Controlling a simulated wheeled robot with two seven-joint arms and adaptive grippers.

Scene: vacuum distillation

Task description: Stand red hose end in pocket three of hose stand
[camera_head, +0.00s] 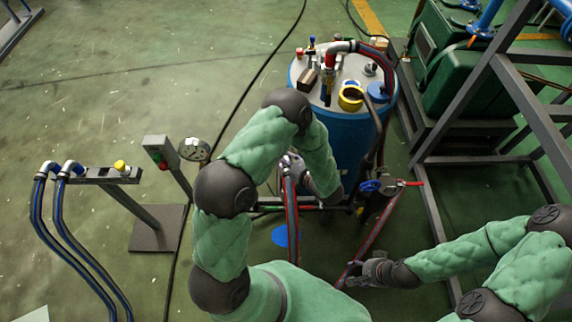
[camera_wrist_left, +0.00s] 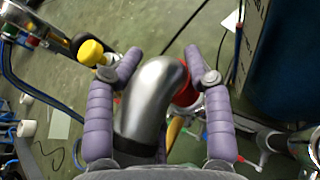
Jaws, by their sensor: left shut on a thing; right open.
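A silver elbow with a red collar, the red hose end (camera_wrist_left: 160,85), lies between the purple fingers of my left gripper (camera_wrist_left: 162,62), which is shut on it. In the head view this gripper is mostly hidden by my arm, and a dark red-striped hose (camera_head: 291,207) hangs below it. What looks like the hose stand (camera_head: 105,176) is at the left, with two blue-striped hoses (camera_head: 57,215) hooked at its left end and a yellow cap (camera_head: 120,165) near its right end. Its pocket numbers cannot be read. My right gripper (camera_head: 352,274) is open, low beside a slanting red-striped hose.
A blue drum (camera_head: 340,140) with fittings and a yellow ring on top stands ahead. A control post with a gauge (camera_head: 194,150) stands between the hose stand and my left arm. A grey frame (camera_head: 500,75) and green machine are at right.

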